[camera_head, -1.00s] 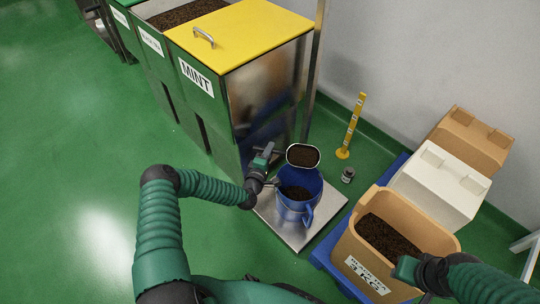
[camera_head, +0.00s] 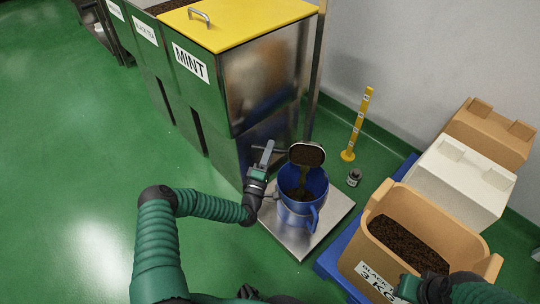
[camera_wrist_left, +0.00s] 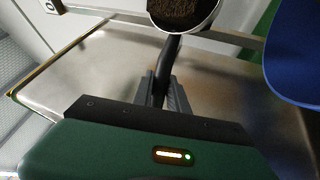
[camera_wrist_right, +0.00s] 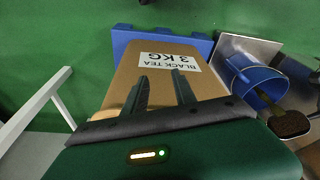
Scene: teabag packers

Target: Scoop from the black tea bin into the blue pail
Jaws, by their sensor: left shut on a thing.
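My left gripper (camera_head: 266,162) is shut on the handle of a scoop (camera_head: 307,154) with dark tea in it. The scoop is tilted over the blue pail (camera_head: 298,213), and a stream of tea falls from it into the pail. Dark tea lies inside the pail, which stands on a metal plate (camera_head: 290,243). The left wrist view shows the scoop (camera_wrist_left: 183,14) and the fingers on its handle. The black tea bin (camera_head: 146,30) stands at the upper left, behind the mint bin. My right gripper (camera_wrist_right: 162,90) is open and empty near the labelled tan tub.
The mint bin (camera_head: 192,66) with a yellow lid (camera_head: 240,20) stands behind the pail. The tan tub (camera_head: 357,268), labelled black tea 3 kg, holds dark tea on a blue pallet (camera_head: 335,258). A white tub (camera_head: 462,180), a brown tub (camera_head: 490,130) and a yellow post (camera_head: 358,125) stand right. The left floor is clear.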

